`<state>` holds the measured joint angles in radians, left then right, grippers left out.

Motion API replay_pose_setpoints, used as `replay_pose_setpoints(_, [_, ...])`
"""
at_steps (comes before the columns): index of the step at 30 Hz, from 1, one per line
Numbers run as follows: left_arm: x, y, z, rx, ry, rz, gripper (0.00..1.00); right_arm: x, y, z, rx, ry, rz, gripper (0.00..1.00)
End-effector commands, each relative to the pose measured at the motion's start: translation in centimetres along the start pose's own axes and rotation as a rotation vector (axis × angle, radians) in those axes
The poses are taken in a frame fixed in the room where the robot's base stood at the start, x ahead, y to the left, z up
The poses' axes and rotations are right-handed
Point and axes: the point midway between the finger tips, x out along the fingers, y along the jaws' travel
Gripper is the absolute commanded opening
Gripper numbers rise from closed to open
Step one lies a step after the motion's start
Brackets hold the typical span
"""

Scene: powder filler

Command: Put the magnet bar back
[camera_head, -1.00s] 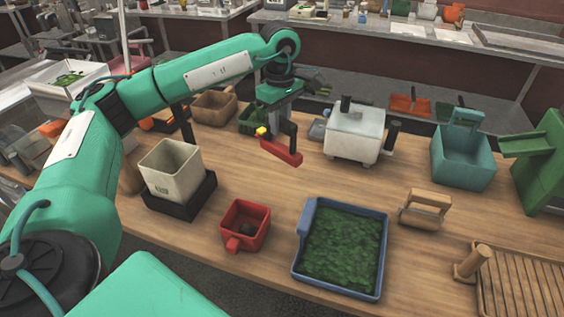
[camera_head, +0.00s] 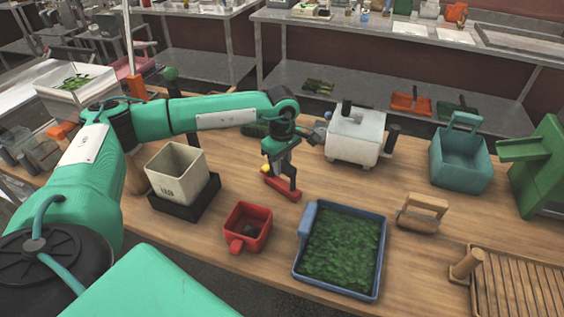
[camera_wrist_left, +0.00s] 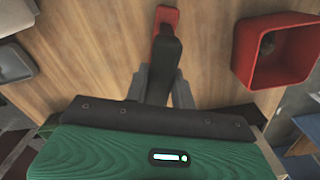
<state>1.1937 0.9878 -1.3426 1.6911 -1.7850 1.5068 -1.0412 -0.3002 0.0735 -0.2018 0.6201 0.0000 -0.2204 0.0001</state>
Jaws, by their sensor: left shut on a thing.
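The magnet bar (camera_head: 285,189) is a red bar with a black upright handle. My left gripper (camera_head: 284,163) is shut on the black handle, above the red bar. In the left wrist view the grey fingers (camera_wrist_left: 160,88) close around the handle, and the red end of the magnet bar (camera_wrist_left: 168,18) sticks out beyond it. The bar is low over the wooden table; I cannot tell whether it touches. My right gripper is not in view.
A red scoop box (camera_head: 247,227) stands just in front of the bar, also in the left wrist view (camera_wrist_left: 275,52). A blue tray (camera_head: 300,250) of green material lies to the right. Bare wood surrounds the bar.

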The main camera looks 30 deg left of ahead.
Motion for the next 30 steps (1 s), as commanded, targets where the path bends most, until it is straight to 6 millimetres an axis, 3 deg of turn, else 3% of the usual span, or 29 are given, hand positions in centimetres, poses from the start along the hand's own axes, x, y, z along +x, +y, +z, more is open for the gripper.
replay_pose_setpoints(5, [0.4,0.0,0.0,0.0,0.0,0.0,0.0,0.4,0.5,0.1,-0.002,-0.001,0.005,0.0])
replay_pose_setpoints(6, [0.4,0.0,0.0,0.0,0.0,0.0,0.27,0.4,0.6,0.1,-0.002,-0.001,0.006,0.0])
replay_pose_setpoints(9, [0.3,0.0,0.0,0.0,0.0,-0.001,0.47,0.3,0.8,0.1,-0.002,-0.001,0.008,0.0])
replay_pose_setpoints(22, [-0.5,0.1,0.0,-0.001,0.0,0.002,0.47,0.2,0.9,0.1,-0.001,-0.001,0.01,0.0])
replay_pose_setpoints(30, [-5.8,0.1,0.0,-0.001,0.0,0.005,0.47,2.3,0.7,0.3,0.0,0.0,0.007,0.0])
